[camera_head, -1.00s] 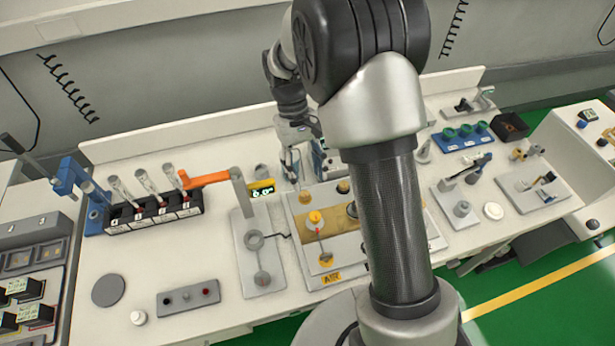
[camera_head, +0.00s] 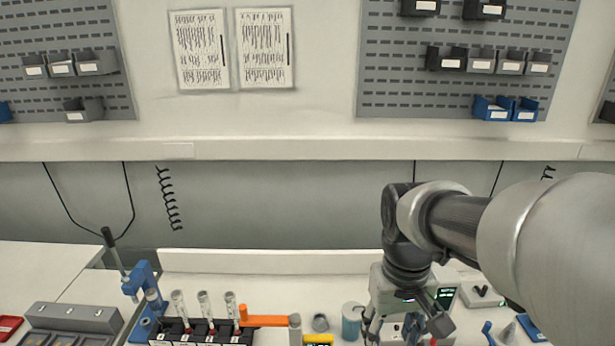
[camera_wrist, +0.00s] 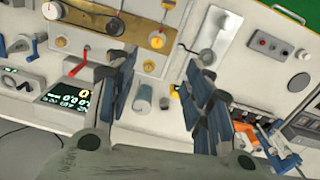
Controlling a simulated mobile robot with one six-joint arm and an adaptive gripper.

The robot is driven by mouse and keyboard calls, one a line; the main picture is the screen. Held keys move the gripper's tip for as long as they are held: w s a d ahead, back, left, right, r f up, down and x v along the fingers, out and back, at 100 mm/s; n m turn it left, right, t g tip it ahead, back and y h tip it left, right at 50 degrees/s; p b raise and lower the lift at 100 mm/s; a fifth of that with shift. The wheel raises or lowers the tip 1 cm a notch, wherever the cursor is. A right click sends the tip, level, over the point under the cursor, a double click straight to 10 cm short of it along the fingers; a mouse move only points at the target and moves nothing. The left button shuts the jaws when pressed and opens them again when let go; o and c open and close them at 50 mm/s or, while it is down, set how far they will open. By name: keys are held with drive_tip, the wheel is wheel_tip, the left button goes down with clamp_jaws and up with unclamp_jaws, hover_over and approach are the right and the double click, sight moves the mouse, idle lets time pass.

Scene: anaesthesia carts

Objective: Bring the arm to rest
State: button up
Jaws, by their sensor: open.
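My gripper (camera_head: 396,328) is at the lower right of centre in the head view, over the back part of the worktop, with my arm reaching in from the right. In the wrist view my gripper (camera_wrist: 163,98) shows two dark finger pairs standing wide apart. Nothing is held between them. A grey-teal cylinder (camera_wrist: 143,97) shows in the gap, beyond the fingers on the worktop. A teal cylinder (camera_head: 352,321) stands just left of my gripper in the head view. The lower fingertips are near the picture's bottom edge there.
A black rack (camera_head: 200,338) with several capped tubes and an orange bar (camera_head: 264,321) stand left of my gripper. A blue lever press (camera_head: 145,290) is farther left. A lit display (camera_wrist: 70,96) and brass-topped panel (camera_wrist: 120,28) show in the wrist view. The wall above is clear of my arm.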

drive_tip(key=s+r+m+t+b, duration=0.1)
drive_tip(key=s+t, duration=0.3)
drive_tip(key=s, duration=0.8)
drive_tip(key=shift+s+r+t, duration=0.15)
drive_tip(key=shift+r+t, duration=0.25)
drive_tip(key=shift+r, duration=0.1)
drive_tip(key=shift+d, duration=0.1)
idle(1.5)
